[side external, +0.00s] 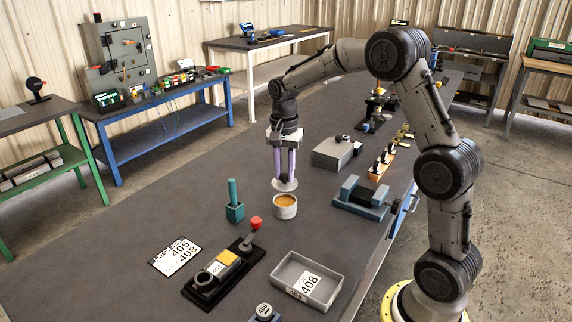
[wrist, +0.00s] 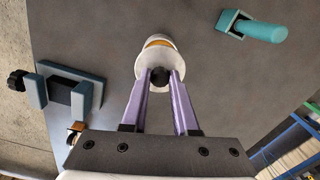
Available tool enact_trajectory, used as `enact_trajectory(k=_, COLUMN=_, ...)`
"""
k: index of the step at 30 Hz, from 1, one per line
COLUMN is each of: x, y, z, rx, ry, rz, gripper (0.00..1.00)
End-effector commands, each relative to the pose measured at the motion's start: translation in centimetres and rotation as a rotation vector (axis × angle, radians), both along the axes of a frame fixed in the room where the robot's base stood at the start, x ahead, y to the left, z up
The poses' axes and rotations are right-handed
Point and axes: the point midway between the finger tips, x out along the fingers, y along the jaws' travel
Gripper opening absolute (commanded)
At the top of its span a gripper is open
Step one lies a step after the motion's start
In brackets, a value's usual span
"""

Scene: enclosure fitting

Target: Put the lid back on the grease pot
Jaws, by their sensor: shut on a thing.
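The grease pot (side external: 285,210) is a small pale round pot standing upright and open on the dark table, with orange-brown grease showing inside. The lid (side external: 285,186) is a pale disc held roughly level above the pot, apart from it. My gripper (side external: 284,178) has its purple fingers shut on the lid's dark knob (wrist: 160,76). In the wrist view the lid (wrist: 145,66) covers part of the pot (wrist: 156,39), and a strip of grease shows beyond it. The exact gap between lid and pot is hard to judge.
A teal holder with an upright handle (side external: 235,209) stands left of the pot. A blue-grey vise (side external: 361,199) and a grey box (side external: 333,153) are to the right. A grey tray (side external: 283,271), a red-knobbed lever fixture (side external: 221,274) and a label sheet (side external: 175,256) lie nearer the camera.

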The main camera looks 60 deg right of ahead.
Motion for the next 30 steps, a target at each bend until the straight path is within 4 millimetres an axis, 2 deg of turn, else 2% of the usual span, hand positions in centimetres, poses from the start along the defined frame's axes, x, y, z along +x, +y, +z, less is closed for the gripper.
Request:
enact_trajectory(k=6, x=-0.1, y=0.0, z=-2.1, rx=0.001, ry=0.003, rz=0.000, gripper=0.00)
enact_trajectory(k=15, x=0.0, y=0.0, z=-4.2, rx=0.000, ry=0.001, rz=0.000, gripper=0.00)
enact_trajectory(k=30, x=0.0, y=0.0, z=-4.7, rx=0.000, ry=0.000, rz=0.000, gripper=0.00)
